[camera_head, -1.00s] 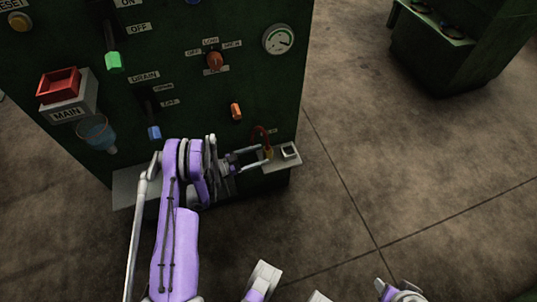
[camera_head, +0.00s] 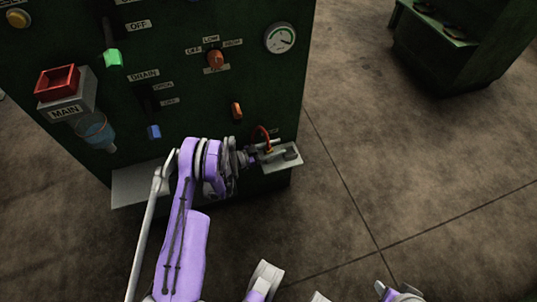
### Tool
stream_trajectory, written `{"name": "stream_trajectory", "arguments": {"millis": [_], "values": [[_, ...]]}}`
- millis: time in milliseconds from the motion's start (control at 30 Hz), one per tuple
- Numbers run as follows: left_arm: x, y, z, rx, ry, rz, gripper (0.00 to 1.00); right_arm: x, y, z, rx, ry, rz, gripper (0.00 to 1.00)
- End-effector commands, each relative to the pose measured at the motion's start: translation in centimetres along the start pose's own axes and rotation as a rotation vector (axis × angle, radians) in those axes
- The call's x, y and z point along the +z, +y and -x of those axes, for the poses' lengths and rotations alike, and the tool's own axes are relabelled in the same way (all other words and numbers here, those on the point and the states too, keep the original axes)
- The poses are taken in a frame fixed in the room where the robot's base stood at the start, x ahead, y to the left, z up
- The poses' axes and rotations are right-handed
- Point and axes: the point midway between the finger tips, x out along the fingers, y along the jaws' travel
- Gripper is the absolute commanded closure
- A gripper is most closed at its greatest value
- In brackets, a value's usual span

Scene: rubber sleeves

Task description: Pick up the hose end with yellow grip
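The red hose (camera_head: 261,131) arches at the lower right of the dark green panel. Its yellow-grip end (camera_head: 268,150) stands above a small grey shelf (camera_head: 314,160) at the panel's lower right corner. My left gripper (camera_head: 278,149) reaches in from the left, with its two fingers apart on either side of the yellow grip. The grip is partly hidden by the fingers, and I cannot tell whether they touch it.
The panel carries a red MAIN box (camera_head: 58,82), a blue clear cup (camera_head: 97,131), a gauge (camera_head: 280,38), an orange switch (camera_head: 237,111) and other knobs. A wide grey ledge (camera_head: 135,187) juts out below. Open floor (camera_head: 400,170) lies to the right, with another green cabinet (camera_head: 440,55) behind.

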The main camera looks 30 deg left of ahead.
Motion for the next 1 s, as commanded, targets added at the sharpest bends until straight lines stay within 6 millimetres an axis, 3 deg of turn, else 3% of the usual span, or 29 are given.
{"name": "stream_trajectory", "arguments": {"millis": [33,267,667,1000], "values": [[0.0,0.0,0.0,0.0,0.0,0.0,0.58,0.0,0.0,0.0,0.0,0.0,0.0,0.5],[0.0,0.0,0.0,0.0,0.0,0.0,1.0,0.0,0.0,0.0,0.0,0.0,0.0,0.5],[-0.6,0.0,0.0,0.0,0.0,0.0,1.0,-0.1,0.0,0.2,0.0,0.001,0.0,0.5],[-7.1,-0.1,0.1,-0.001,0.0,0.0,1.0,-0.6,0.0,1.9,0.0,0.007,0.0,0.5]]}}
